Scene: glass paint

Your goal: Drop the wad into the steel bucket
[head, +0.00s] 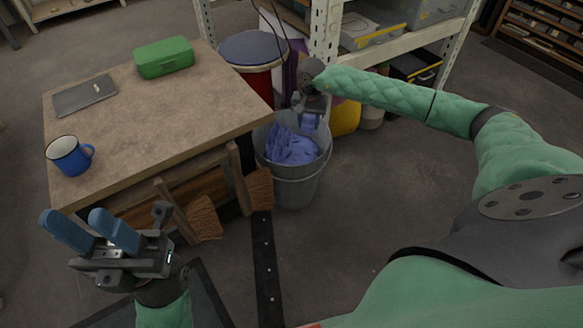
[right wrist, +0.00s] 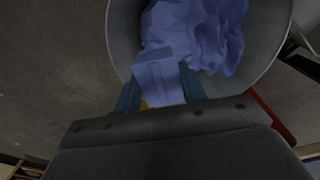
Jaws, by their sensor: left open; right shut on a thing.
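The steel bucket (head: 293,187) stands on the floor just right of the table, with crumpled blue-violet material (head: 290,147) inside. My right gripper (head: 308,117) is over the bucket's opening, shut on a blue-violet wad (head: 309,123). In the right wrist view the wad (right wrist: 160,78) sits between the blue fingers, in front of the crumpled material (right wrist: 212,30) and the bucket's inner wall (right wrist: 262,45). I cannot tell whether the wad touches that material. My left gripper (head: 72,215) is open and empty, in front of the table.
The wooden table (head: 170,110) holds a blue mug (head: 69,155), a grey laptop-like slab (head: 85,95) and a green box (head: 163,57). Brushes (head: 205,220) hang at its front side. A red drum (head: 255,65) and a metal shelf (head: 400,45) stand behind the bucket. Floor right of the bucket is clear.

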